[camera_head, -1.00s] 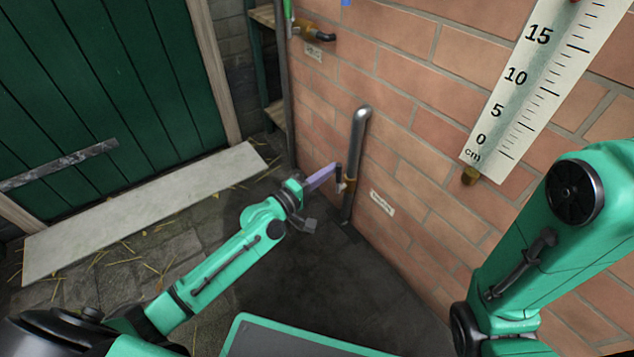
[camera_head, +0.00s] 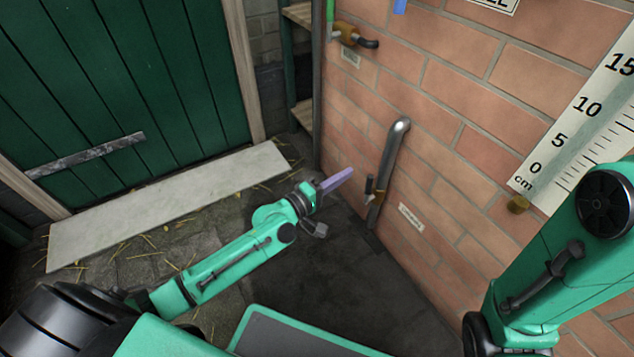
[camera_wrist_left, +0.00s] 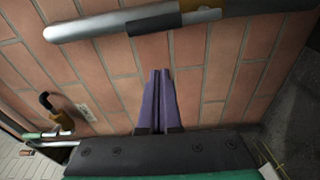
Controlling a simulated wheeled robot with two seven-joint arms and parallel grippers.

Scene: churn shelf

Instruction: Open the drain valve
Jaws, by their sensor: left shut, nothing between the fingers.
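The drain valve is a small brass fitting (camera_head: 378,197) low on a grey metal pipe (camera_head: 394,150) against the brick wall. Its short dark handle (camera_head: 369,184) stands upright, roughly in line with the pipe. In the left wrist view the pipe (camera_wrist_left: 85,29) crosses the top, with the dark handle (camera_wrist_left: 153,20) in front of it. My left gripper (camera_head: 350,172) has purple fingers, shut and empty, just left of the handle and apart from it. The fingers (camera_wrist_left: 158,75) point toward the pipe in the left wrist view. My right gripper is out of view.
A small label (camera_head: 411,217) is on the wall beside the pipe's foot. A centimetre scale (camera_head: 575,130) is at the right, near my right arm. A pale board (camera_head: 165,205) lies before the green door.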

